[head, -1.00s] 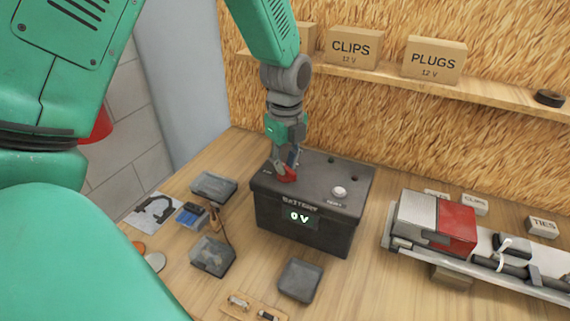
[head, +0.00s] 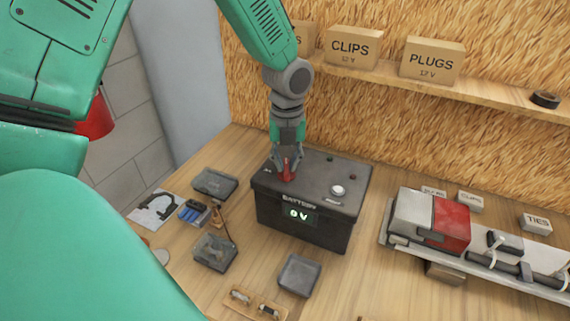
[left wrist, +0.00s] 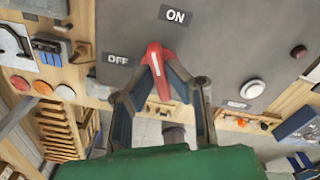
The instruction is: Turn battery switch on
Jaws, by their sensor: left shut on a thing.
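The black battery box (head: 305,217) stands on the bench, and its display (head: 298,215) reads 0 V. A red switch handle (head: 287,170) is on its top; in the left wrist view the red handle (left wrist: 155,60) lies between an OFF label (left wrist: 118,60) at left and an ON label (left wrist: 175,16) above. My left gripper (left wrist: 157,82) is shut on the red handle, reaching down from above in the head view (head: 286,172). The handle points up and slightly left, between the two labels. A white round button (head: 338,190) is on the box's top right. My right gripper is not in view.
Small dark trays (head: 214,252) and a blue battery pack (head: 193,212) lie left of the box. Another tray (head: 299,275) lies in front. A rail with a red and white block (head: 430,220) stands at right. A shelf (head: 480,88) with boxes runs behind.

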